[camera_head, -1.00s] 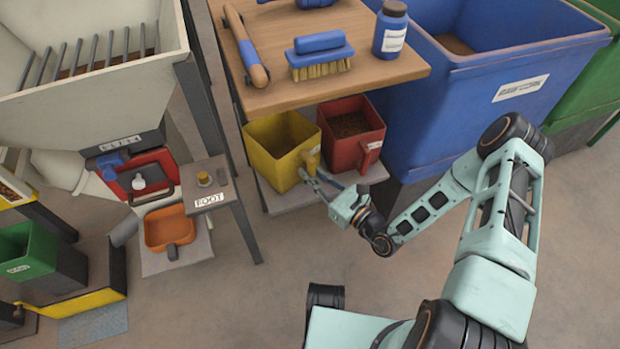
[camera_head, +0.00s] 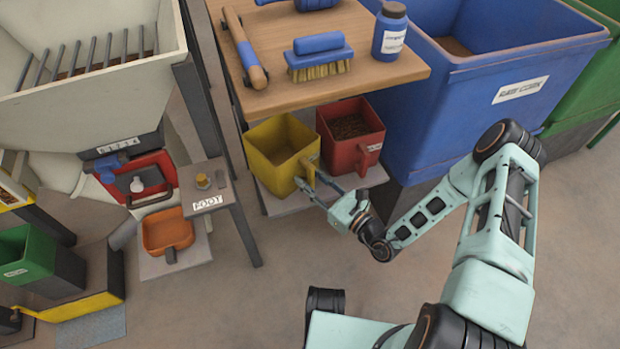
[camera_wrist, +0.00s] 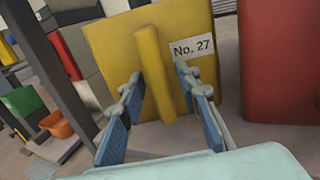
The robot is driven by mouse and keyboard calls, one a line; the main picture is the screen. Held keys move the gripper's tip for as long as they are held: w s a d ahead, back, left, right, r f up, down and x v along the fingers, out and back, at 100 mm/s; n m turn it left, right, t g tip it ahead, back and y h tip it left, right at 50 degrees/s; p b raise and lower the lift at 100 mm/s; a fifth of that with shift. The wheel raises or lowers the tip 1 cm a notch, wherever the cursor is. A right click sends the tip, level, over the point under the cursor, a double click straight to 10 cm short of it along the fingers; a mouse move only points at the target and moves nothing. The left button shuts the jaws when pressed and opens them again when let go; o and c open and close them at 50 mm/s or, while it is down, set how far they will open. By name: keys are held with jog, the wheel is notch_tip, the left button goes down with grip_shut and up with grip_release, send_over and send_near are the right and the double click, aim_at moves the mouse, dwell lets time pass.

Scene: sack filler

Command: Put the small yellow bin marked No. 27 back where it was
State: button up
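The small yellow bin (camera_head: 272,165) stands on the low shelf under the wooden table, left of a red bin. In the wrist view the yellow bin (camera_wrist: 110,50) shows its "No. 27" label and its upright yellow handle (camera_wrist: 154,75). My gripper (camera_head: 318,182) is at the front of the yellow bin. In the wrist view my gripper (camera_wrist: 155,115) is open, with one blue-padded finger on each side of the handle and visible gaps between. The bin is upright, with some brownish contents at its bottom.
The red bin (camera_head: 362,150) stands close on the right on the same shelf (camera_head: 350,183). The wooden table (camera_head: 385,78) with a brush (camera_head: 320,58) and bottle (camera_head: 390,30) overhangs behind. A large blue bin (camera_head: 470,105) is at right. Floor in front is clear.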

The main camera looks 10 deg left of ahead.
jog(key=p+v, duration=0.2)
jog(key=v, duration=1)
jog(key=shift+p, duration=0.4)
